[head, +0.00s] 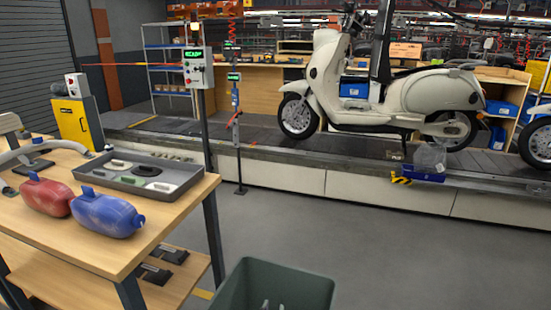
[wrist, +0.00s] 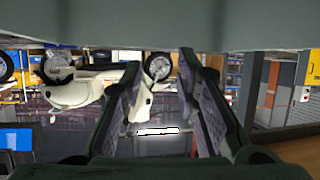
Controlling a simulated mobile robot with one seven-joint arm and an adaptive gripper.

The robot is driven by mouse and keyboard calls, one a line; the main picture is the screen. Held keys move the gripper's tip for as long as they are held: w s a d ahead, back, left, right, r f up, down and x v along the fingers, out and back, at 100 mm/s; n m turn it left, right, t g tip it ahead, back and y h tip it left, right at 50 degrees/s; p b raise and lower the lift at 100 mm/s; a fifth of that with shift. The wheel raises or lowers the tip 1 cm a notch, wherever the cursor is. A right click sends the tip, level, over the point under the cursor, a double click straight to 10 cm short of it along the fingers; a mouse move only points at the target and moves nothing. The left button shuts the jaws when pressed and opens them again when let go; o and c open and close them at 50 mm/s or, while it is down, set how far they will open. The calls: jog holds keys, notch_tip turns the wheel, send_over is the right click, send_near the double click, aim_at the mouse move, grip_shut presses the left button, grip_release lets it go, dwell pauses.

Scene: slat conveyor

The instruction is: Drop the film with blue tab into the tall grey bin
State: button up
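A crumpled clear film (head: 430,156) shows at the conveyor's near edge, below the scooter, in the head view. A blue tray-like piece (head: 421,174) is directly under it; I cannot tell whether a blue tab is on the film. The tall grey bin (head: 315,292) stands on the floor at the bottom centre, its mouth up and its lower part cut off. Something pale and clear shows inside it. My gripper (wrist: 160,64) is open in the wrist view, its fingers apart with nothing held between them. It is not in the head view, and the film is not recognisable in the wrist view.
A wooden table (head: 130,250) at left holds a grey tray (head: 188,183), a red bottle (head: 46,196) and a blue bottle (head: 106,212). A cream scooter (head: 390,105) stands on the conveyor (head: 260,135). A control post (head: 204,120) stands before it. Floor right of the bin is clear.

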jog(key=shift+v, duration=2.35)
